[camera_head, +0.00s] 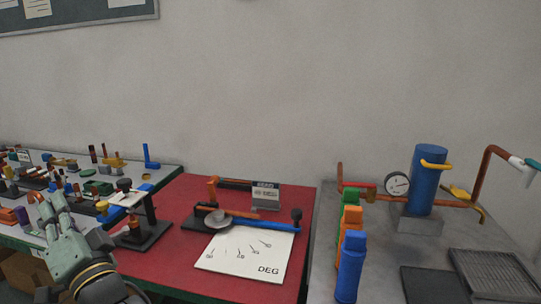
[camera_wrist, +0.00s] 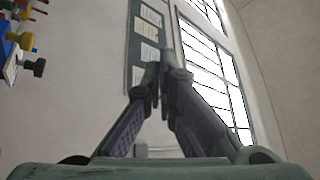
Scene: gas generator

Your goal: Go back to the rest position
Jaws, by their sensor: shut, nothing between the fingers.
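My gripper (camera_head: 50,212) is at the lower left of the head view, raised in front of the left bench. In the wrist view my gripper (camera_wrist: 160,75) has its two fingers meeting at the tips, with nothing between them. The wrist camera looks past the fingers toward the wall, a notice board (camera_wrist: 148,45) and tall windows (camera_wrist: 212,70). The gripper hides part of the left bench in the head view.
A red table (camera_head: 185,268) in the middle holds tools and a white sheet marked DEG (camera_head: 245,255). The grey bench (camera_head: 325,215) at right holds a blue cylinder (camera_head: 426,180), a gauge (camera_head: 397,184) and coloured bottles (camera_head: 350,265). The left bench (camera_head: 170,170) is crowded with small parts.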

